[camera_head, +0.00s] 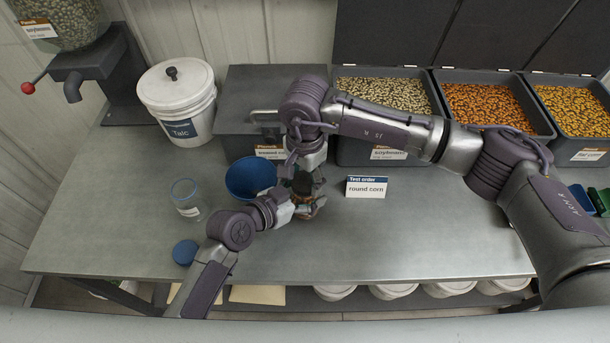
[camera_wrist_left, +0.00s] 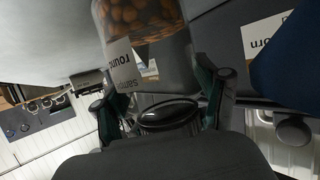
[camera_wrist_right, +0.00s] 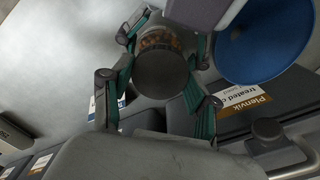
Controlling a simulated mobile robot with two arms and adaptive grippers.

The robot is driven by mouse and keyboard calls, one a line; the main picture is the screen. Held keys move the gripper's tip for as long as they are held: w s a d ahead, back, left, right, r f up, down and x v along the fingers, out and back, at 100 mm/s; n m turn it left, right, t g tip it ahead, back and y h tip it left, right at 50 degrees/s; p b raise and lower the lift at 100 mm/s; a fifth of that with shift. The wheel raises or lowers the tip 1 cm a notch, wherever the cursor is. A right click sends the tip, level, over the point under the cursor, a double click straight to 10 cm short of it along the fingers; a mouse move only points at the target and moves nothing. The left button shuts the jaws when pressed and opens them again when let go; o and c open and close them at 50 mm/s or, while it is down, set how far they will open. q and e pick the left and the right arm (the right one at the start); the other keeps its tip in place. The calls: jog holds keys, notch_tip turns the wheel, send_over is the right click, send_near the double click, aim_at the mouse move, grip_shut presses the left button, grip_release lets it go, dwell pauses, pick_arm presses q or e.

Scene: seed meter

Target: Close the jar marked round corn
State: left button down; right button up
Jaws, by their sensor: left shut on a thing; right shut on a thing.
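A small clear jar of orange-brown kernels (camera_wrist_left: 140,15) shows in the left wrist view, with a white label that partly reads "sample round" (camera_wrist_left: 122,65). In the head view the jar (camera_head: 302,183) is mostly hidden between my two grippers above the bench. My left gripper (camera_head: 288,203) is shut on the jar from the left. My right gripper (camera_head: 307,178) comes from behind and is shut around a dark round lid (camera_wrist_right: 161,73) at the jar's end. Whether the lid is fully seated I cannot tell.
A "round corn" test-order card (camera_head: 367,188) stands right of the grippers. A blue bowl (camera_head: 249,177), a glass jar (camera_head: 186,198) and a blue disc (camera_head: 185,252) are to the left. A white Talc bucket (camera_head: 178,100) and seed bins (camera_head: 385,93) stand behind. The front bench is clear.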

jog(key=m, duration=0.6)
jog(key=shift+m, duration=0.4)
jog(key=m, duration=0.4)
jog(key=shift+m, duration=0.4)
jog(key=m, duration=0.4)
jog(key=shift+f, duration=0.1)
jog(key=o, duration=1.3)
jog(key=shift+r, duration=2.3)
jog(key=shift+c, duration=0.5)
